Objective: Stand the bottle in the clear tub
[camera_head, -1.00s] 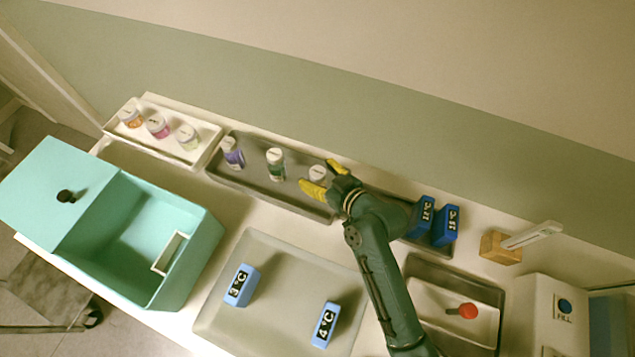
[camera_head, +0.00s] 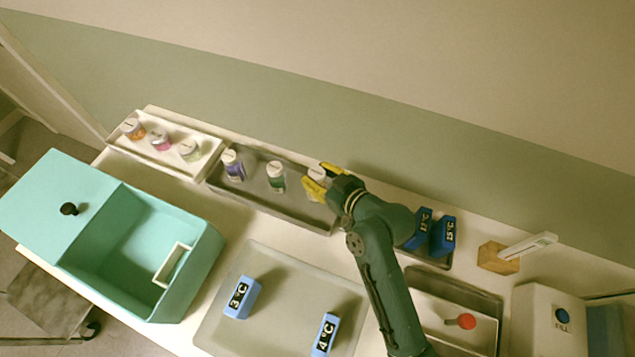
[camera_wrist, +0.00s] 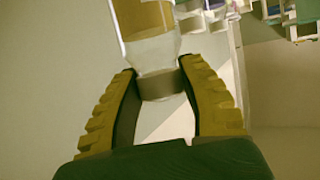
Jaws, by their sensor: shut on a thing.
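My gripper (camera_head: 318,183) is over the right part of the long grey tray. Its yellow fingers are shut on a white-capped bottle (camera_head: 317,173), which they mostly hide in the head view. In the wrist view, my gripper (camera_wrist: 160,105) pinches the narrow part of this clear bottle (camera_wrist: 150,48), which has amber-yellow on its body. I cannot tell whether its base still touches the tray. A shallow, pale, see-through-looking tub (camera_head: 262,262) lies in front, with blue blocks marked 3 °C (camera_head: 240,298) and 4 °C (camera_head: 325,335) in it.
The grey tray (camera_head: 285,208) also holds purple (camera_head: 232,166) and green (camera_head: 276,178) bottles. A white tray (camera_head: 190,172) with several jars is at the back left. An open teal box (camera_head: 125,240) stands left. Blue blocks (camera_head: 443,236) and a red-knobbed container (camera_head: 465,321) are right.

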